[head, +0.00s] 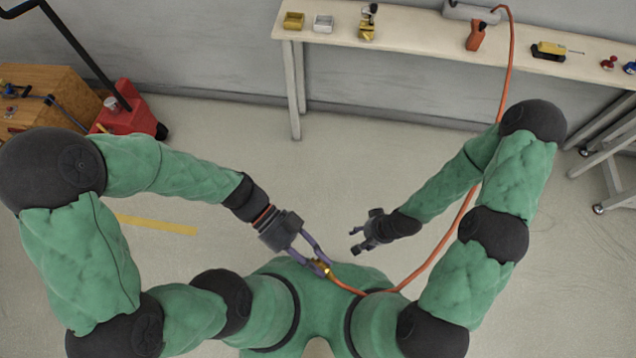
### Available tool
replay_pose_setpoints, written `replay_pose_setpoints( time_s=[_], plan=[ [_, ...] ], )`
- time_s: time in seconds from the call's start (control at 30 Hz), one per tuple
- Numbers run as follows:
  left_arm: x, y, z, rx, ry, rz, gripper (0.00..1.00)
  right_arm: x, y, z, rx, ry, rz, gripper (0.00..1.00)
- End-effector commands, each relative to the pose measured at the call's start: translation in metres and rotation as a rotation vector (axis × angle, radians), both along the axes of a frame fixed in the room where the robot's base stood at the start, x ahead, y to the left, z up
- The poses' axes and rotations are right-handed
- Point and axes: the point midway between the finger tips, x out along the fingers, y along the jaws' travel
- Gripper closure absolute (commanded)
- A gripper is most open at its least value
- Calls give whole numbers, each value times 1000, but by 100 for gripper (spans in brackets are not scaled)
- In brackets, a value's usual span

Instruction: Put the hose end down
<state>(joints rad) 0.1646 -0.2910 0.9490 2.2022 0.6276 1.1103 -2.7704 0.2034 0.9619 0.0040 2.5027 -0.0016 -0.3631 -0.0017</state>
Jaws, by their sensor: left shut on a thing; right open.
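An orange hose (466,205) hangs down from the bench at the back, passes behind my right arm and curves in front of my body. Its brass end (322,268) is between the fingertips of my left gripper (318,262), which is shut on it. The hose end is held close to my body. My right gripper (362,234) is open and empty, a short way to the right of the hose end and apart from it.
A long pale bench (420,35) along the back wall carries yellow boxes, an orange tool (475,36) and other small items. A red wheeled machine (125,107) and a wooden crate (45,95) stand at the left. The middle floor is clear.

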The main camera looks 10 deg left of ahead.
Motion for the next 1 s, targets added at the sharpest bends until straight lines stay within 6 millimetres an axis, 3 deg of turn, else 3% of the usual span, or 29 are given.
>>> replay_pose_setpoints(
  time_s=[0.5, 1.0],
  plan=[
    [120, 18, 32, 1, -3, -139, 100, 0, 0, 0, -1, 2, 1, 49],
    [223, 33, 60, 1, -2, -260, 100, 0, 0, 0, -1, 2, 1, 49]
  ],
)
